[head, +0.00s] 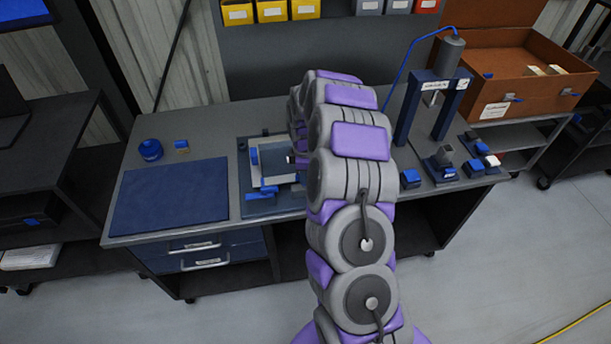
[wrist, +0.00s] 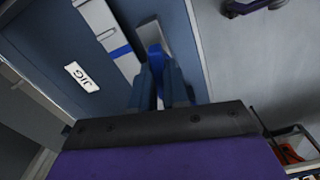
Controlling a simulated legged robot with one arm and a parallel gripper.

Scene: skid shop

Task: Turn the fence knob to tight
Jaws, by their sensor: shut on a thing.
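The jig (head: 243,203) is a dark blue plate with a pale fence and blue parts, near the front middle of the bench. In the wrist view its "JIG" label (wrist: 81,77) and a pale bar with a blue band (wrist: 118,52) show at the upper left. My gripper (wrist: 158,86) is shut on a blue knob (wrist: 154,50) beside a grey block. This looks like the fence knob; its tight mark is not readable. In the head view my arm hides most of my gripper and the jig's right side.
A blue mat (head: 170,195) lies left of the jig, with a round blue container (head: 150,149) behind it. A press (head: 432,100) and several small blue blocks stand to the right. A brown case (head: 520,85) is open at the back right.

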